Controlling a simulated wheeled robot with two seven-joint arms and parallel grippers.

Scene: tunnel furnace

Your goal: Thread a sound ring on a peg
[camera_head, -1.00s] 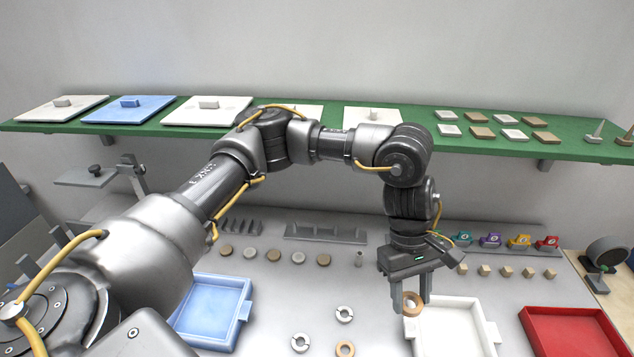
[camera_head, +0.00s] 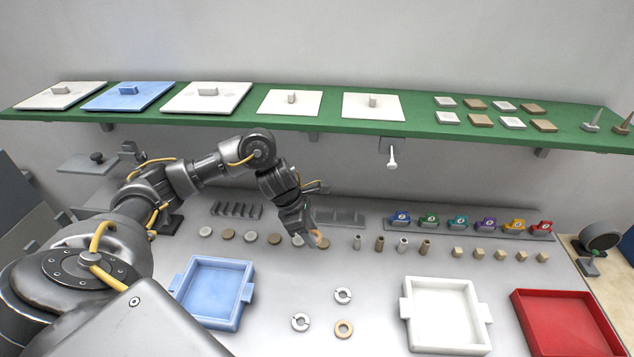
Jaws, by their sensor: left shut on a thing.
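My left gripper (camera_head: 314,238) is shut on a tan ring (camera_head: 318,239), held tilted in front of the row of discs; the fingers hide part of it. My right gripper is not in view.
A blue tray (camera_head: 177,292), a white tray (camera_head: 405,311) and a red tray (camera_head: 521,312) stand on the table. Discs and small cylinders (camera_head: 380,243) stand in a row behind. The green shelf (camera_head: 400,128) overhangs the back.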

